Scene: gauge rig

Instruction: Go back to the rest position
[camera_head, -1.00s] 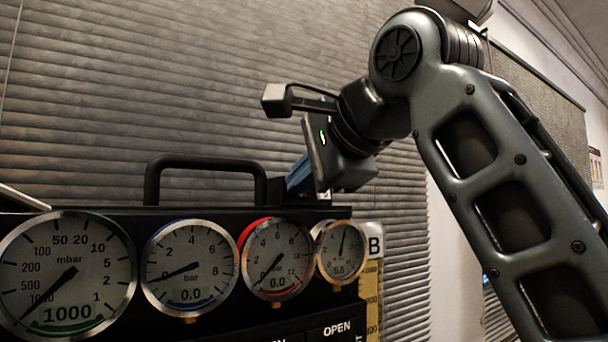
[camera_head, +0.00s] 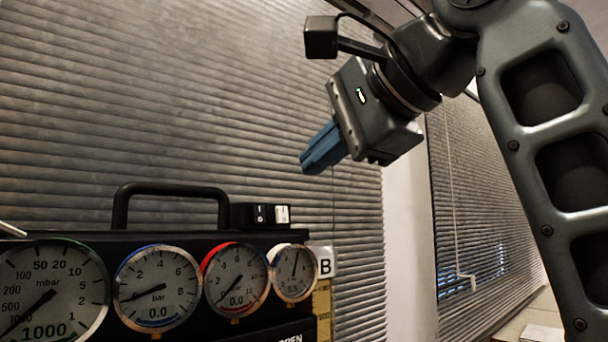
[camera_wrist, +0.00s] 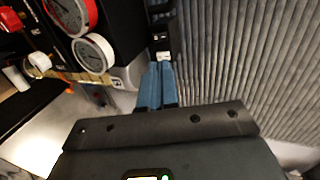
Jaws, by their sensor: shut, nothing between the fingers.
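My gripper (camera_head: 312,163) is in the air above the right end of the black gauge rig (camera_head: 165,236) in the head view. Its blue fingers are together with nothing between them and point down to the left. In the wrist view the blue fingers of my gripper (camera_wrist: 160,68) also lie side by side. The rig carries several round gauges, such as the one with a red arc (camera_head: 236,277). A small black and white switch block (camera_head: 262,215) stands on its top, below and left of the fingers, apart from them.
A black carry handle (camera_head: 170,190) rises from the rig's top. A label marked B (camera_head: 325,263) is at its right side. Grey blinds (camera_head: 120,90) cover the wall behind. A pale surface (camera_head: 535,322) shows at the lower right. The space around my gripper looks free.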

